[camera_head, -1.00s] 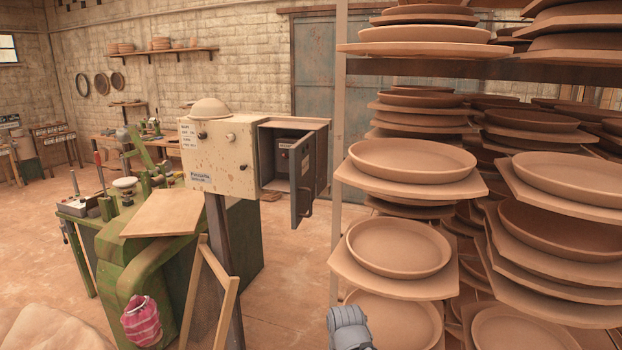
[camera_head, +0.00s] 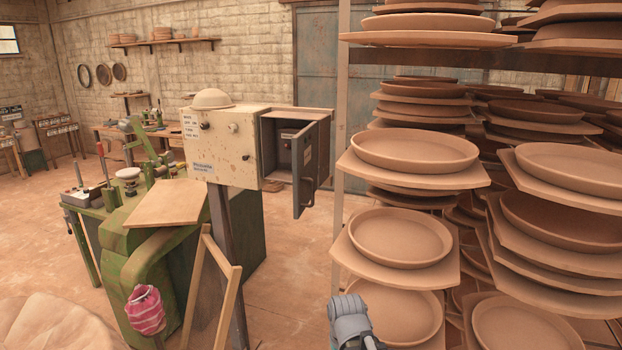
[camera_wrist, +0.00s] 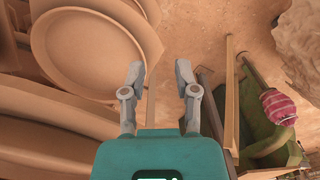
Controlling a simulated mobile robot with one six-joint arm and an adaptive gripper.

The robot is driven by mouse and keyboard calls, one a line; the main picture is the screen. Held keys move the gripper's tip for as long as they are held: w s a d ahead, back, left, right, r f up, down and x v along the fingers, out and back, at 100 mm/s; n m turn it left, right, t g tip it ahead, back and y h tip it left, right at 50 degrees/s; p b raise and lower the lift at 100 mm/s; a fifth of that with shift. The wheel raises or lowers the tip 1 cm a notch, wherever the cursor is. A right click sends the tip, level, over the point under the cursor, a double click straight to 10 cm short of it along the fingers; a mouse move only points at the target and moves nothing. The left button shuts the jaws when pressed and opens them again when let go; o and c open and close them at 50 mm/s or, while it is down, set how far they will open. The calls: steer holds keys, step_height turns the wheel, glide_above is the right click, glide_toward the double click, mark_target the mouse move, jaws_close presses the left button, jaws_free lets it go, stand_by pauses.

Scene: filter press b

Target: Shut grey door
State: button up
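The grey door (camera_head: 306,168) stands open on the right part of the beige control box (camera_head: 222,148), in the head view. It swings out toward me and has a handle on its outer face. The open compartment (camera_head: 283,150) behind it shows a dark inside. My arm shows at the bottom middle of the head view, well below and apart from the door. In the wrist view my gripper (camera_wrist: 160,78) is open, with nothing between its two fingers. The door is not in the wrist view.
A rack with stacked clay plates (camera_head: 415,150) fills the right side, close to my arm. A wooden frame (camera_head: 212,290) leans in front of the box's post. A green machine (camera_head: 150,260) with a pink striped bundle (camera_head: 146,310) stands left. Floor between post and rack is clear.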

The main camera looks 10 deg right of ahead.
jaws_close()
steer(key=w+a+r+m+t+y+p, duration=0.3)
steer(key=w+a+r+t+y, duration=0.55)
steer(key=w+a+r, duration=0.6)
steer(key=w+d+r+m+t+h+p, duration=0.1)
steer(key=w+d+r+m+t+h, duration=0.3)
steer(key=m, duration=0.4)
steer(key=w+d+r+m+t+h+p, duration=0.2)
steer(key=w+d+r+m+t+h, duration=0.1)
steer(key=m, duration=0.6)
steer(key=shift+w+d+r+t+h, duration=0.4)
steer(key=shift+w+r+t+h, duration=0.55)
steer(key=shift+r+h, duration=1.05)
steer(key=shift+s+f+h, duration=0.2)
steer(key=shift+f+h, duration=0.15)
